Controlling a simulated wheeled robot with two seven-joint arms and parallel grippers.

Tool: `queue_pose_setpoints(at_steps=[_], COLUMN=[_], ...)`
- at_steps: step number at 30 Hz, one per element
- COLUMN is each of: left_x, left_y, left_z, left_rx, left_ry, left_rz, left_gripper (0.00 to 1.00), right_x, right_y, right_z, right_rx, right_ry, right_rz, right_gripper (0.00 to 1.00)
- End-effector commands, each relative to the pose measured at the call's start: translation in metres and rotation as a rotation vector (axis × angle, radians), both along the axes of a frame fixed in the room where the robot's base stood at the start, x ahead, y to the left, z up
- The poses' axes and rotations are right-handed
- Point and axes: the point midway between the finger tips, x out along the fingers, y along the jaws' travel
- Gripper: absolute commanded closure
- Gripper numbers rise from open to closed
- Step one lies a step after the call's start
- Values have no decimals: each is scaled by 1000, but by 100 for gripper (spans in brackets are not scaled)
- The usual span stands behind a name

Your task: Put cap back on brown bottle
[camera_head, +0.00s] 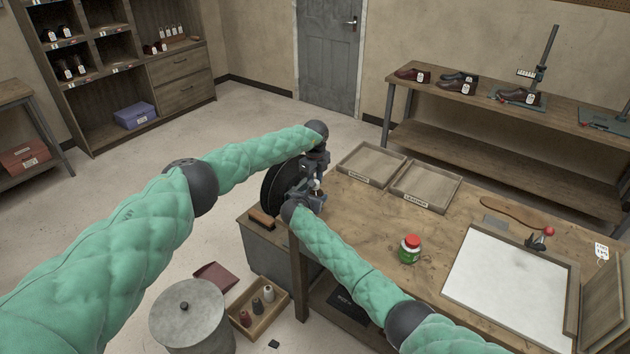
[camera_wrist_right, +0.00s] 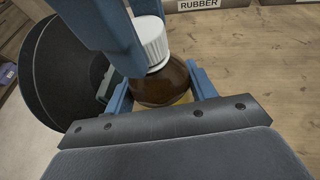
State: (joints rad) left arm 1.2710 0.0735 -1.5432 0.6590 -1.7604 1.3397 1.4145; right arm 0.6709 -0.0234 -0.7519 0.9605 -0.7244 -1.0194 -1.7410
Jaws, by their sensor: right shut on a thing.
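The brown bottle (camera_wrist_right: 160,85) is between the blue fingers of my right gripper (camera_wrist_right: 160,98) in the right wrist view, and the gripper is shut on it. The white ribbed cap (camera_wrist_right: 152,42) is at the bottle's top, slightly tilted in the picture; I cannot tell whether it is seated or just above the neck. My left gripper's blue fingers (camera_wrist_right: 125,25) come down beside and behind the cap; whether they grip it is unclear. In the head view, my left gripper (camera_head: 314,170) and right gripper (camera_head: 305,192) meet at the table's far-left corner, with the bottle mostly hidden.
A dark round wheel (camera_wrist_right: 65,75) stands close left of the grippers. Two shallow wooden trays (camera_head: 352,182) (camera_head: 457,190) lie to the right. A green jar with a red lid (camera_head: 409,250) and a white board (camera_head: 510,290) are on the table (camera_head: 375,215).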

Motion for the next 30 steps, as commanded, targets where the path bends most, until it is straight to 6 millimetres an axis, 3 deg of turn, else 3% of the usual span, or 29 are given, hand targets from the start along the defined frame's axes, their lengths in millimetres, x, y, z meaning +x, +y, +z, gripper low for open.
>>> queue_pose_setpoints(at_steps=[30], left_x=[3], left_y=[1], left_z=[1], left_rx=[1], left_ry=[-4], left_rz=[-1473], left_gripper=[100], right_x=[-1], right_y=[1], right_z=[-1], right_rx=[0], right_ry=[1], right_rz=[0], right_gripper=[100])
